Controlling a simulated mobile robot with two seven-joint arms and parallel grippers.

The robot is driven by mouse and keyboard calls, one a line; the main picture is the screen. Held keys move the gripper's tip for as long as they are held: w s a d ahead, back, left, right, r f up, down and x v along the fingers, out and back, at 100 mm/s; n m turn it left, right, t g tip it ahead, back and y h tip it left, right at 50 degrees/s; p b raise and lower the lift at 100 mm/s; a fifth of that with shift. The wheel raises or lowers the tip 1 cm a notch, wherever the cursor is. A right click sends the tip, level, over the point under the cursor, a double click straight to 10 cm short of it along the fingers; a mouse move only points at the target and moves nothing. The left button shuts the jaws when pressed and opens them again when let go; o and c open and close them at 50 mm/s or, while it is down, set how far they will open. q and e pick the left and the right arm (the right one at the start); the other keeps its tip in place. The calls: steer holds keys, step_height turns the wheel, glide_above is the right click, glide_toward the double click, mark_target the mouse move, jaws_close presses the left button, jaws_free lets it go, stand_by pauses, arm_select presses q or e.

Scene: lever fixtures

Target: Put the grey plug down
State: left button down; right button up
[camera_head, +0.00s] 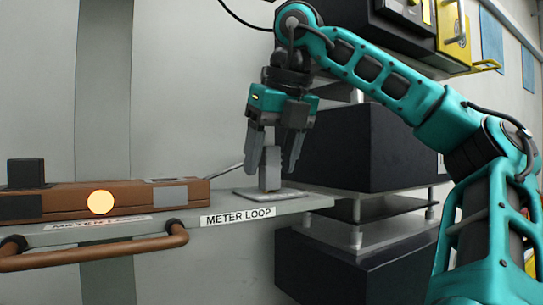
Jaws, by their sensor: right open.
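The grey plug (270,170) stands upright on a flat grey plate (243,194) at the right end of the shelf, by the METER LOOP label. My right gripper (272,160) points down over the plug. Its fingers are open, one on each side of the plug's upper part. I cannot tell whether either finger touches it. My left gripper does not show.
A brown box (120,198) with a lit round lamp (101,202) lies on the shelf at the left. A brown handle bar (95,258) runs along the shelf's front. Dark stacked blocks (370,150) stand right of the shelf. A yellow fixture (453,32) is at upper right.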

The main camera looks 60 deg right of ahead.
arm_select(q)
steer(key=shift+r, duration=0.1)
arm_select(e)
steer(key=shift+r, duration=0.1)
steer(key=shift+r, duration=0.3)
arm_select(q)
steer(key=p, duration=0.1)
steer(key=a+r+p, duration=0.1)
steer(key=p, duration=0.1)
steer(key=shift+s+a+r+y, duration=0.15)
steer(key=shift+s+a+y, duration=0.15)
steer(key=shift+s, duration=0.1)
arm_select(e)
steer(key=v, duration=1.1)
steer(key=shift+r, duration=0.3)
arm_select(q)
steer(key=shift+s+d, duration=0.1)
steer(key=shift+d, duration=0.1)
arm_select(e)
steer(key=shift+s, duration=0.15)
